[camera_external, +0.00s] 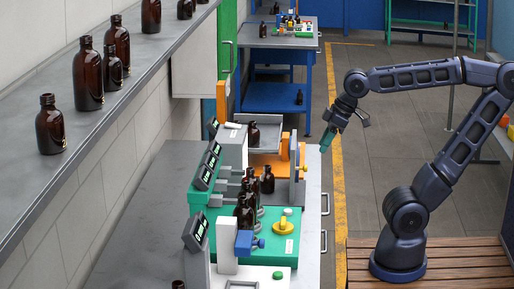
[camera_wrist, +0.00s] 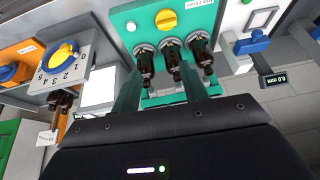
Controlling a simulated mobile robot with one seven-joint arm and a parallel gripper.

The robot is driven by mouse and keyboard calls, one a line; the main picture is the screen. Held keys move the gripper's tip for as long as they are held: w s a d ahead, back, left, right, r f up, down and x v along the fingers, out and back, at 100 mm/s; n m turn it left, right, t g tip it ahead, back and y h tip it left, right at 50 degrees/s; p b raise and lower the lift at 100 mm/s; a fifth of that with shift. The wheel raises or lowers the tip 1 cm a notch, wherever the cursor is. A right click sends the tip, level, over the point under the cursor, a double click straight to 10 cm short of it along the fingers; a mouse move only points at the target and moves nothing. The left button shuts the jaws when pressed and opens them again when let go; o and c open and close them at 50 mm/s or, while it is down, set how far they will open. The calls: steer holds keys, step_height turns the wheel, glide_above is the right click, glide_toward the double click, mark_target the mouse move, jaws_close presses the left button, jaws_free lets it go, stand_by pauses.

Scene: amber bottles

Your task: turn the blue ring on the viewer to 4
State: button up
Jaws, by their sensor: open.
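The viewer's grey plate (camera_wrist: 80,67) is at the upper left of the wrist view, with printed numbers including 1 to 5. A blue ring (camera_wrist: 46,66) sits on it, partly covered by a yellow part (camera_wrist: 62,55). I cannot tell which number the ring is set to. In the external view the grey plate (camera_external: 293,187) stands edge-on beyond the green station, and its ring is too small to read. My gripper (camera_external: 325,142) is open and empty, raised in the air to the right of the plate. Its two green fingers (camera_wrist: 160,85) reach toward bottles in the wrist view, apart from the ring.
A green station (camera_external: 275,250) with a yellow knob (camera_external: 283,226) and several amber bottles (camera_external: 268,180) stands on the grey bench (camera_external: 150,225). An orange unit (camera_wrist: 22,50) lies beside the plate. More bottles line the shelf (camera_external: 60,180). The floor (camera_external: 375,160) right of the bench is clear.

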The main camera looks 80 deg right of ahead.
steer(key=w+d+f, duration=0.1)
steer(key=d+f, duration=0.3)
steer(key=d, duration=0.8)
steer(key=d+f, duration=0.5)
steer(key=d, duration=0.8)
steer(key=x, duration=1)
steer(key=shift+g, duration=0.3)
steer(key=shift+s+a, duration=0.1)
steer(key=shift+c, duration=0.2)
steer(key=c, duration=0.9)
